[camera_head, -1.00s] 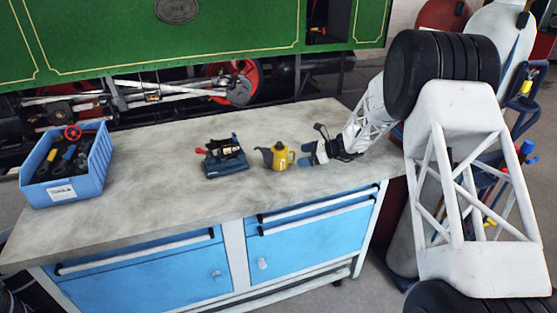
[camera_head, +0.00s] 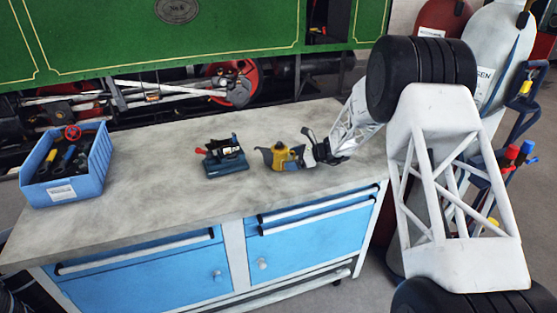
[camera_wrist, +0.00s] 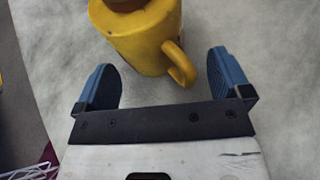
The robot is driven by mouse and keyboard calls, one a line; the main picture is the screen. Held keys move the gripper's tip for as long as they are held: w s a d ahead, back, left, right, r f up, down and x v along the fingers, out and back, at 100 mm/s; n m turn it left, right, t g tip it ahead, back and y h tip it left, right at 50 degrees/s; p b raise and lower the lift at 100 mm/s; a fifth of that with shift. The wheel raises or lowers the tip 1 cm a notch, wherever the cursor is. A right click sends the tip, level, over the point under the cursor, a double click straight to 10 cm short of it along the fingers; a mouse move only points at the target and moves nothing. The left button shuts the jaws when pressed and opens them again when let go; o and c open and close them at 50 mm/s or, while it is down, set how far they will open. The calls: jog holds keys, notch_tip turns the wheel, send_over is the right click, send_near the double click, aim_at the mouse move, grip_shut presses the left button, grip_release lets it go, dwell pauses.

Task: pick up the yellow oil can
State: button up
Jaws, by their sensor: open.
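The yellow oil can (camera_head: 281,160) stands upright on the grey bench top, with its dark spout to the left. In the wrist view the can (camera_wrist: 140,40) shows close up from above, its handle extending back between the two blue fingers. My gripper (camera_wrist: 163,62) is open, one finger on each side of the can's near part, with gaps visible between fingers and can. In the head view my gripper (camera_head: 305,150) comes in low from the right and partly hides the can's right side.
A small dark blue tool with a red knob (camera_head: 226,162) stands left of the can. A blue bin (camera_head: 83,190) of tools is at the bench's far left. The bench top (camera_head: 150,170) between them is clear. Gas cylinders (camera_head: 490,60) stand behind my arm.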

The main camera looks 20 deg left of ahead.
grip_shut()
dwell(0.5)
